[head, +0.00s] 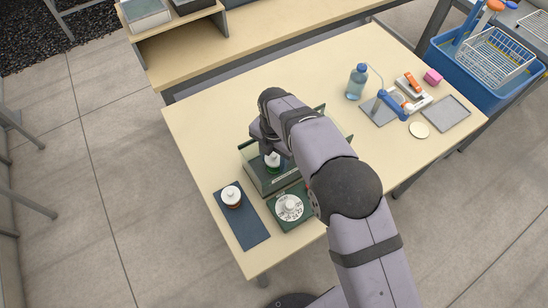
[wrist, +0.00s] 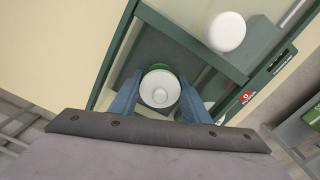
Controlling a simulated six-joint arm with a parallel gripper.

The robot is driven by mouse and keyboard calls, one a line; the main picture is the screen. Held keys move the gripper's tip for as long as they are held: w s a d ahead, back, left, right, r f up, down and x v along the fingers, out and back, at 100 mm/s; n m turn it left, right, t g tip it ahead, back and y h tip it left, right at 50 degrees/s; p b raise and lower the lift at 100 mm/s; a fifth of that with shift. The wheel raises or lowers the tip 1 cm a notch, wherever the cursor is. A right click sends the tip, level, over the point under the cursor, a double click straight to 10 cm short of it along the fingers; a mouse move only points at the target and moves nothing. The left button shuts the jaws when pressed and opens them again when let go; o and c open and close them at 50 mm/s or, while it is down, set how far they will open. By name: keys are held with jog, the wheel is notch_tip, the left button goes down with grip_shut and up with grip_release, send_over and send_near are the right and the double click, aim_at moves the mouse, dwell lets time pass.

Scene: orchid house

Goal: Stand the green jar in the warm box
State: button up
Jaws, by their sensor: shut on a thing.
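The green jar (head: 273,164) has a white lid with a knob. In the wrist view its lid (wrist: 160,88) sits between the blue fingers of my gripper (wrist: 158,100), with a little green showing behind it. My gripper is shut on the jar. The warm box (head: 262,186) is a green-framed box with clear walls, and its frame (wrist: 185,38) also shows in the wrist view. The jar is over or within the box's opening, behind the front wall; I cannot tell whether it touches the floor. My arm hides much of the box.
A brown jar with a white lid (head: 231,197) stands on a dark blue mat (head: 248,232). A white dial (head: 289,207) sits beside the box's front. The table's left end is clear.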

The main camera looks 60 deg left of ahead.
jog(key=shift+f, duration=0.1)
jog(key=shift+f, duration=0.15)
jog(key=o, duration=1.2)
jog(key=shift+c, duration=0.2)
notch_tip(320, 180, up, 13)
jog(key=b, duration=0.4)
jog(key=shift+f, duration=0.2)
